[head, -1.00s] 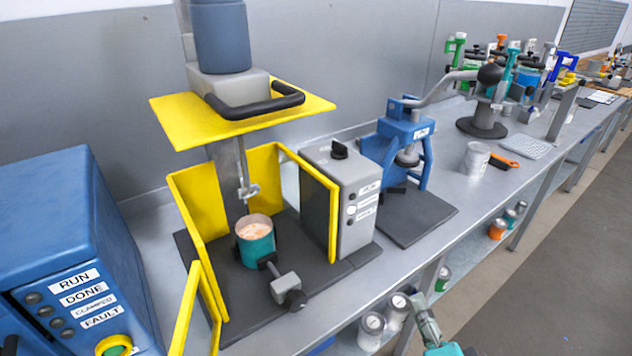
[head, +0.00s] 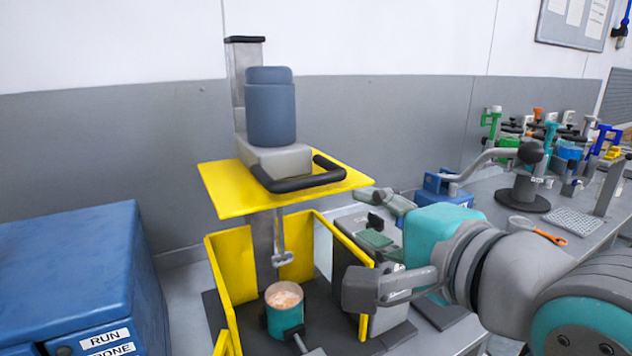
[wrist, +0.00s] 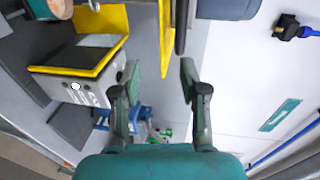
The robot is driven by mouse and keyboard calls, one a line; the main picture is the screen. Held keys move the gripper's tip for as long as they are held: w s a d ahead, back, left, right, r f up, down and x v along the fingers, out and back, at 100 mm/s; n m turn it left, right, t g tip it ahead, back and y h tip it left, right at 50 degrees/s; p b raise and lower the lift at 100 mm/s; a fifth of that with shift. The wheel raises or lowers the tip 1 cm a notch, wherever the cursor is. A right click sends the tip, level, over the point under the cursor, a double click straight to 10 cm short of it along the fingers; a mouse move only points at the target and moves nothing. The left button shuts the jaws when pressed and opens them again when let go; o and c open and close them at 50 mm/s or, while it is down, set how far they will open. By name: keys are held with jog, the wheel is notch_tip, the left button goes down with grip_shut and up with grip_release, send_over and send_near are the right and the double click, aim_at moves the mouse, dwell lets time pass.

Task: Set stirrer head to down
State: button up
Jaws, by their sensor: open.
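The stirrer head (head: 270,115), a blue-grey motor on a grey block, sits high on its metal column (head: 242,72). A black loop handle (head: 305,180) sticks out at its front above a yellow plate (head: 220,190). The stirrer shaft (head: 281,240) hangs below, its tip above a teal pot (head: 284,318) with pale pinkish contents. My gripper (head: 362,255) is open and empty, right of the yellow guard and below the plate's right side. In the wrist view my gripper (wrist: 160,82) has its fingers apart with nothing between; the handle (wrist: 181,28) seems to show edge-on beyond them.
A yellow guard (head: 222,265) stands around the pot. A blue cabinet (head: 70,260) with RUN and DONE labels is at the left. A grey control box (wrist: 80,82) and a blue press (head: 440,188) stand to the right. Several coloured stirrers are farther along the bench.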

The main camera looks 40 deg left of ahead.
aim_at(315, 182)
jog(key=shift+g, duration=0.4)
jog(key=a, duration=0.3)
jog(key=w+a, duration=0.1)
jog(key=a, duration=0.3)
jog(key=w+a+r, duration=0.1)
jog(key=a, duration=0.2)
jog(key=shift+a+r, duration=0.1)
jog(key=shift+a, duration=0.05)
grip_shut()
